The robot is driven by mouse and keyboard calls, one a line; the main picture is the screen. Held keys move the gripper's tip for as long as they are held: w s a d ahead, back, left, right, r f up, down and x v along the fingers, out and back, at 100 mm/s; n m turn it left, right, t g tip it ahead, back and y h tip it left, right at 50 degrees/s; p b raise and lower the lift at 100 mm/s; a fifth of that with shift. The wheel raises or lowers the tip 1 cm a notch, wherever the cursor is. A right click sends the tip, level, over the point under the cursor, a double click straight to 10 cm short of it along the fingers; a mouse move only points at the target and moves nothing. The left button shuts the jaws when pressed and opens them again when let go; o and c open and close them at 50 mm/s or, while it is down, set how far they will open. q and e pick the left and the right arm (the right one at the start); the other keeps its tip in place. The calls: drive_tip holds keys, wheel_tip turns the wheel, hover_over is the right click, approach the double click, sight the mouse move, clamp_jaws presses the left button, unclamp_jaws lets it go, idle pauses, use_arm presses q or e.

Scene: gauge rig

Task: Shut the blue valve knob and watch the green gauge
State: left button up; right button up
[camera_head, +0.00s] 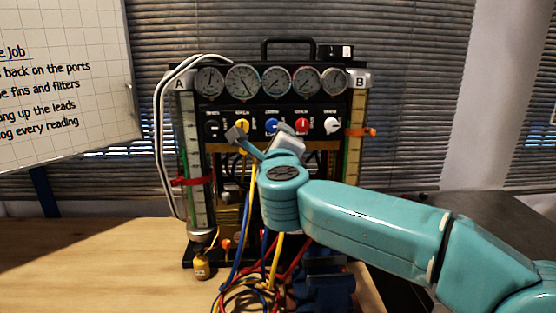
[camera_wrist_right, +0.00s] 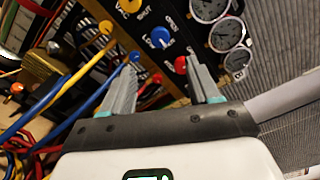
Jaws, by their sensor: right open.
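The blue valve knob (camera_head: 271,125) is on the rig's black panel, between a yellow knob (camera_head: 242,126) and a red knob (camera_head: 302,125). It also shows in the wrist view (camera_wrist_right: 160,38), ahead of the fingertips. My right gripper (camera_head: 260,132) is open and empty in front of the panel, its fingers spread to either side of the blue knob's direction. I see no contact with the knob. A row of several round gauges (camera_head: 277,80) sits above the knobs; I cannot tell which is the green one. My left gripper is not in view.
Blue, yellow and red hoses (camera_head: 252,200) hang below the panel and pile up on the wooden table (camera_head: 100,265). Glass columns A (camera_head: 192,140) and B (camera_head: 354,140) flank the rig. The table's left is clear.

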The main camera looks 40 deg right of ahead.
drive_tip(key=v, duration=0.5)
drive_tip(key=shift+d, duration=0.1)
idle(0.4)
